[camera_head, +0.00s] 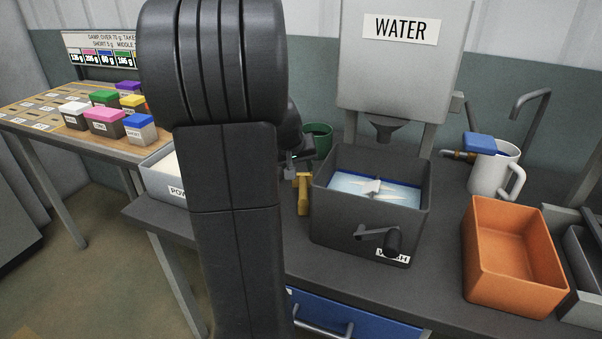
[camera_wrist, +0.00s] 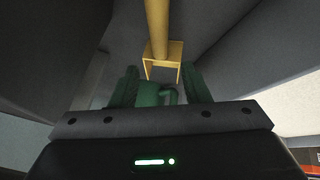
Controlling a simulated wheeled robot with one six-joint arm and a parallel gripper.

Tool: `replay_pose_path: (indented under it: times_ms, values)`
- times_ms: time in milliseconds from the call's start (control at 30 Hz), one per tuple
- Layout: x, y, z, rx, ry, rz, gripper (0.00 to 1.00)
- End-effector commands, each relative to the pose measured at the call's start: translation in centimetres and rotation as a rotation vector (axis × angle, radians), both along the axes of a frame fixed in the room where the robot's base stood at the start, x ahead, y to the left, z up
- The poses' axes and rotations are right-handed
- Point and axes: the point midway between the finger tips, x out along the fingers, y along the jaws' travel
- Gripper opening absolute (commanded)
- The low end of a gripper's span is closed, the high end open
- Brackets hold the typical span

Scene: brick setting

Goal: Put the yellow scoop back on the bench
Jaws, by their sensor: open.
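The yellow scoop (camera_head: 303,197) is on the dark bench (camera_head: 450,215), beside the left wall of the wash tub. In the wrist view its handle (camera_wrist: 157,25) runs down from the top edge to the square scoop end. My gripper (camera_head: 297,163) is partly hidden behind my arm in the head view, just beyond the scoop's far end. In the wrist view my gripper (camera_wrist: 158,82) is open, with the scoop end in front of and between its fingertips. Nothing is gripped. I cannot tell whether the fingers touch the scoop.
The wash tub (camera_head: 332,220) with a crank stands right of the scoop. A powder box (camera_head: 165,187) is to the left, partly hidden by my arm. A green mug (camera_head: 320,138) stands behind. A white mug (camera_head: 487,176) and an orange bin (camera_head: 492,280) are farther right.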

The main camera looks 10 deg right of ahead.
Motion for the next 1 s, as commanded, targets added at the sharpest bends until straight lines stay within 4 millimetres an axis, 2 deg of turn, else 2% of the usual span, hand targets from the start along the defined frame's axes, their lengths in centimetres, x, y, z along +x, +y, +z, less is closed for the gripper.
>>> replay_pose_path:
  times_ms: [33, 200, 400, 767, 867, 1000]
  values:
    - [-0.4, 0.3, 1.2, -0.001, -0.005, 0.002, 0.42]
    - [-1.6, 1.0, 3.5, -0.001, -0.003, 0.001, 0.42]
    - [-2.2, 1.4, 4.6, 0.000, 0.000, 0.000, 0.42]
    - [-2.3, 1.4, 4.6, 0.000, 0.001, 0.000, 0.42]
    - [-2.1, 1.2, 4.1, -0.001, 0.003, 0.000, 0.42]
    - [-1.3, 0.7, 2.4, 0.000, 0.005, -0.001, 0.42]
